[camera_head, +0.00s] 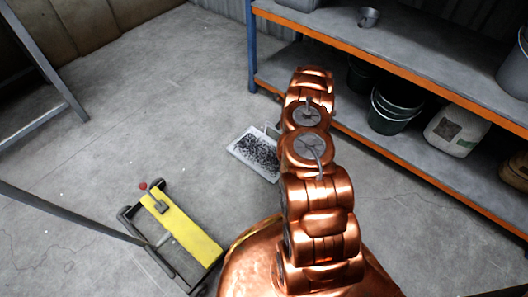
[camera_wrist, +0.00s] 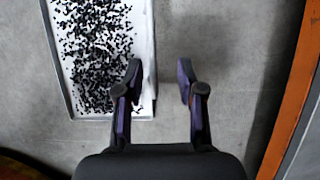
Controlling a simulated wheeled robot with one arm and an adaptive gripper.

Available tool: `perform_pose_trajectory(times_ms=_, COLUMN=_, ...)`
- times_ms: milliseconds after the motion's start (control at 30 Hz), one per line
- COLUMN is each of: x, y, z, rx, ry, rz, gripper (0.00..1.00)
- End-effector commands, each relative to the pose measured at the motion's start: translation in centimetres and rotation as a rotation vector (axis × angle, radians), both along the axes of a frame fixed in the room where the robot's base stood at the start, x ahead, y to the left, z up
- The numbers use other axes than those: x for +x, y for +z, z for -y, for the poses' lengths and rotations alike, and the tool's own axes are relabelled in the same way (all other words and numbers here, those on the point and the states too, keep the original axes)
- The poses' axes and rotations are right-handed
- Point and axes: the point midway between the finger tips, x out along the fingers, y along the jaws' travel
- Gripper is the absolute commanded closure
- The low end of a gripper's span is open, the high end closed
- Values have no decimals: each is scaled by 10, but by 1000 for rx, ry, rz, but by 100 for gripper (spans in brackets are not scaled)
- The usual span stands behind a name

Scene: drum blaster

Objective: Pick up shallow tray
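The shallow tray (camera_wrist: 141,35) is pale with a thin rim and lies on the concrete floor. It is strewn with many small black pieces. It fills the upper left of the wrist view, and its top runs out of frame. In the head view the tray (camera_head: 247,163) lies left of my arm, which may cover part of it. My gripper (camera_wrist: 158,68) is open and empty in the wrist view. Its left finger overlaps the tray's right side in the picture, and its right finger is over bare floor. I cannot tell whether the finger touches the tray. In the head view my gripper is not clearly visible.
An orange-edged shelf rack (camera_head: 400,67) stands at right, its orange beam (camera_wrist: 298,90) close to my gripper's right. Dark buckets (camera_head: 390,112) and a white jug (camera_head: 455,132) sit on its lower shelf. A yellow trolley (camera_head: 178,228) stands at lower left. Floor beyond the tray is clear.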

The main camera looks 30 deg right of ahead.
Motion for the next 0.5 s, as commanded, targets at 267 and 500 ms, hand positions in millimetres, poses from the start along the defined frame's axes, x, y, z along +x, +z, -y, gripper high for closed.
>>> perform_pose_trajectory(times_ms=267, x=7, y=-21, z=-4, rx=0, ry=2, rz=0, gripper=61)
perform_pose_trajectory(times_ms=500, x=12, y=-45, z=-11, rx=0, ry=2, rz=-1, gripper=61)
